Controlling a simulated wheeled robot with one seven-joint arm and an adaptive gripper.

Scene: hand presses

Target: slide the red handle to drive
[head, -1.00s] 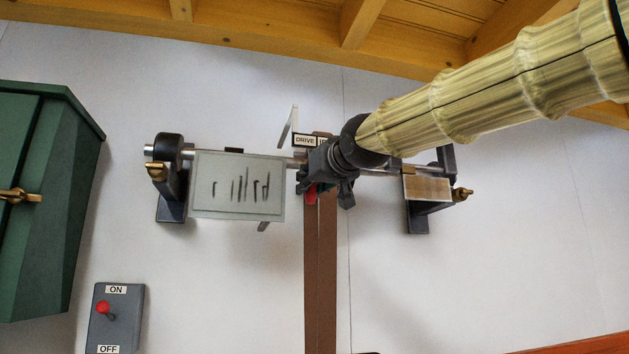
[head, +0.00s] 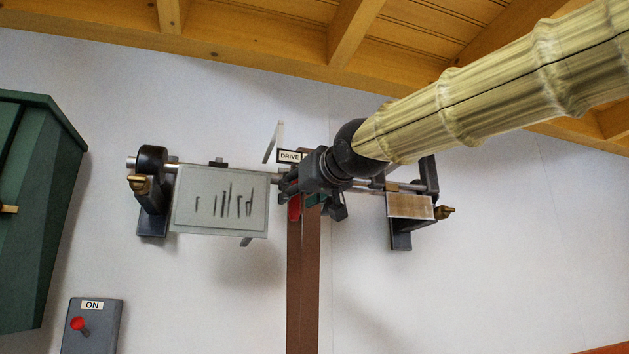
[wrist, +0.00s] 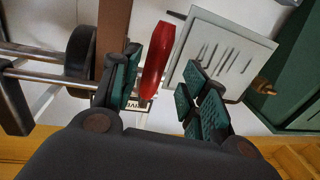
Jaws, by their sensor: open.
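The red handle (head: 294,208) shows in the head view just below my gripper (head: 290,182), in front of the brown post. In the wrist view the red handle (wrist: 158,60) stands between the two green-padded fingers of my gripper (wrist: 161,92), closer to the left finger. The fingers are open, with a gap to the right of the handle. I cannot tell whether the left finger touches it. The DRIVE label (head: 289,156) is just above my gripper; a second label beside it is mostly hidden by my wrist.
A horizontal metal rod runs between two dark wall brackets. A brown post (head: 303,280) stands below. A green cabinet (head: 38,210) and a switch box (head: 92,330) are at left.

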